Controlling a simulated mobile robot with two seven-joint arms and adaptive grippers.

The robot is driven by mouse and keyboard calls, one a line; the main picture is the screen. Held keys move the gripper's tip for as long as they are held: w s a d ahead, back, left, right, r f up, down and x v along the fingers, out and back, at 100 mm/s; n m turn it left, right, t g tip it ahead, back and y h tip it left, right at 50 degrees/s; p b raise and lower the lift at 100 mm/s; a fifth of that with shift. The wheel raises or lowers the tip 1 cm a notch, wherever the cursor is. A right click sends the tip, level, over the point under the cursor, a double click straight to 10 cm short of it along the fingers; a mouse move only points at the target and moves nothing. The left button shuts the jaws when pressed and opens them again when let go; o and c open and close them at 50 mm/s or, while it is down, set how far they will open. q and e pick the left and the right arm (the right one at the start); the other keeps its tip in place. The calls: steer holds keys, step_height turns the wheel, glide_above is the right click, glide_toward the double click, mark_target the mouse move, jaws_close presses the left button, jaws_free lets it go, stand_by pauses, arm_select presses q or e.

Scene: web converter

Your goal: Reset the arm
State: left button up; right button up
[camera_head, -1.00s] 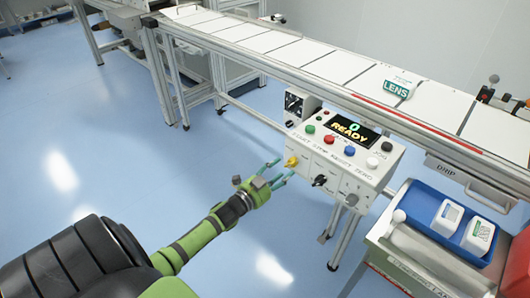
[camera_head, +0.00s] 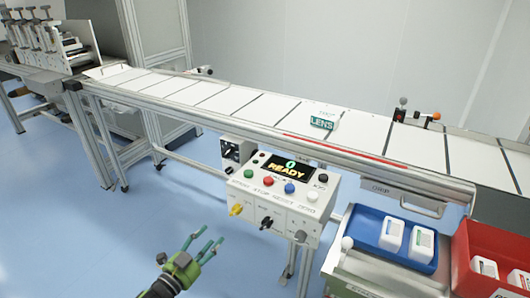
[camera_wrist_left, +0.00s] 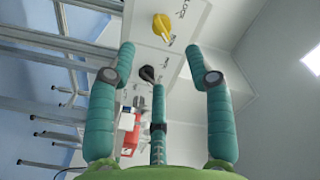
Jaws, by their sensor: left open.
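My left gripper (camera_head: 203,247) is at the bottom of the head view, with its teal fingers spread open and empty. It is in front of and to the lower left of the white control box (camera_head: 312,226), apart from it. The box has a display reading READY (camera_head: 289,168), several coloured buttons, a yellow knob (camera_head: 236,209) and black knobs. In the left wrist view, the three fingers (camera_wrist_left: 158,85) are spread, with the yellow knob (camera_wrist_left: 162,26) and a black knob (camera_wrist_left: 147,73) beyond them. My right gripper is not in view.
A blue tray (camera_head: 366,231) with white containers and a red bin (camera_head: 485,243) stand at the right. Blue floor (camera_head: 130,230) is clear at the left.

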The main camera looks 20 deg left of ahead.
arm_select(q)
steer(key=s+d+f+n+g+y+p, duration=0.15)
steer(key=s+f+n+g, duration=0.35)
steer(key=f, duration=0.6)
steer(key=s+d+f+g+y+p, duration=0.1)
steer(key=s+f+g+p, duration=0.15)
steer(key=s+f, duration=0.65)
steer(key=s+d+f+n+g, duration=0.1)
steer(key=s+d+f+g, duration=0.2)
steer(key=s, duration=0.5)
steer(key=s+d+f+g+h+p, duration=0.1)
steer(key=s+d+f+g, duration=0.2)
steer(key=s+d+f, duration=0.2)
steer(key=s+d+f+n+g, duration=0.1)
steer(key=s+d+f+g, duration=0.2)
steer(key=s+f, duration=0.5)
steer(key=s, duration=0.3)
steer(key=shift+s+d+f+n+p, duration=0.15)
steer(key=shift+s+d+n+p, duration=0.15)
steer(key=shift+d+p, duration=0.1)
steer(key=shift+w+g, duration=0.1)
steer(key=shift+g, duration=0.15)
